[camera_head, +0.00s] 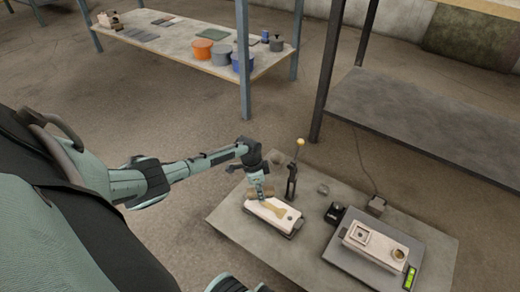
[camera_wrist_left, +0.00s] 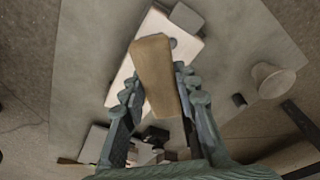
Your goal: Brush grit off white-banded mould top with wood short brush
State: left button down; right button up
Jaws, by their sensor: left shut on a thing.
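My left gripper (camera_head: 260,186) is shut on the wood short brush (camera_wrist_left: 155,75), a brown wooden block held between its fingers in the left wrist view. In the head view the brush (camera_head: 264,193) is small and partly hidden by the gripper. Below it lies a pale mould (camera_head: 258,211) with a tan patch on top, on a dark base. The mould also shows behind the brush in the left wrist view (camera_wrist_left: 120,88). I cannot tell whether the brush touches the mould. Grit and a white band are too small to make out. My right gripper is not in view.
A second pale block (camera_head: 375,243) with a square recess and a round hole sits on a grey plate to the right.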

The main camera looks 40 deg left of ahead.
pick_arm(q)
jog(key=shift+r+p, duration=0.75)
jog(key=shift+r, duration=0.45)
jog(key=shift+r, duration=0.1)
notch_tip(320, 180, up, 3)
jog(key=p, duration=0.3)
jog(key=shift+d, duration=0.1)
